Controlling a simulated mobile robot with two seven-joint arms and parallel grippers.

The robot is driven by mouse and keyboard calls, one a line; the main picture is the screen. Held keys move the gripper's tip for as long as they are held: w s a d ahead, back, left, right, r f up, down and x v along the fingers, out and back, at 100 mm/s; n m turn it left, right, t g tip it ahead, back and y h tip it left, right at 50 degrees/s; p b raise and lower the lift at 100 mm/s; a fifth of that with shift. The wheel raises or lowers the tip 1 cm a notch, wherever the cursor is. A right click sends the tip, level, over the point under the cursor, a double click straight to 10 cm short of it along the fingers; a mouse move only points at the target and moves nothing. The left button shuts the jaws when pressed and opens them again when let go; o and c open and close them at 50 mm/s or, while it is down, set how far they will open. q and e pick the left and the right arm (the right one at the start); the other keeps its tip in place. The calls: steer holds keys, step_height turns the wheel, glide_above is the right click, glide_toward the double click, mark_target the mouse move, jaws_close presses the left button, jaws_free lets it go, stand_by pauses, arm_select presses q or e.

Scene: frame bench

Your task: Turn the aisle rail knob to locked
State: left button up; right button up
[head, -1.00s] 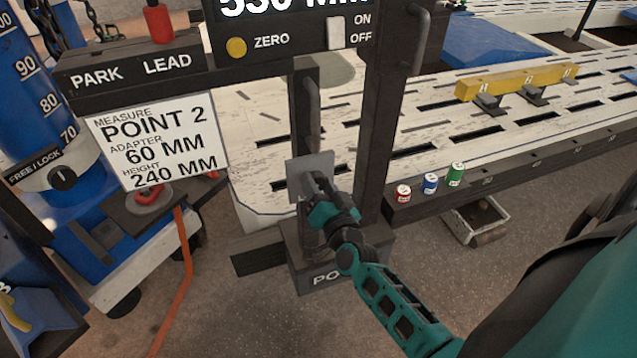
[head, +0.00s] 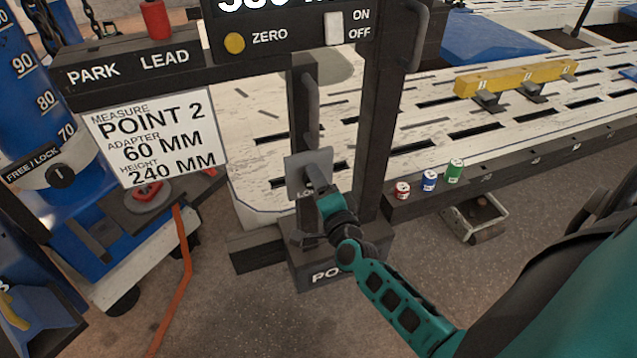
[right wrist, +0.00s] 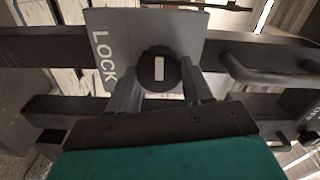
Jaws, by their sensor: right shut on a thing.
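The aisle rail knob (right wrist: 159,69) is a round black knob with a white mark, on a grey plate (right wrist: 190,22) lettered LOCK. In the right wrist view its white mark runs up and down the picture, and the lettering is on the left of the plate. My right gripper (right wrist: 160,88) is shut on the knob, one finger on each side. In the head view the grey plate (head: 294,172) is on the dark post, with my right gripper (head: 318,186) against it, hiding the knob. My left gripper is not in view.
A dark handle (right wrist: 270,72) sticks out right of the plate in the right wrist view. A separate FREE/LOCK knob (head: 61,176) is on the blue column at left. Red, blue and green cans (head: 429,181) stand on the bench edge. An orange hose (head: 181,265) hangs at left.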

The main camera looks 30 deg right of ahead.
stand_by(0.6)
steer(key=o, duration=1)
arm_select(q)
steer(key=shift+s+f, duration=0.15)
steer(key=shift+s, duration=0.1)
arm_select(e)
steer(key=shift+o, duration=0.2)
steer(key=shift+s, duration=0.1)
arm_select(q)
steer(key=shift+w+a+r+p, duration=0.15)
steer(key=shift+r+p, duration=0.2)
steer(key=shift+p, duration=0.1)
arm_select(e)
steer(key=v, duration=1.2)
steer(key=shift+s+a, duration=0.15)
steer(key=shift+s, duration=0.2)
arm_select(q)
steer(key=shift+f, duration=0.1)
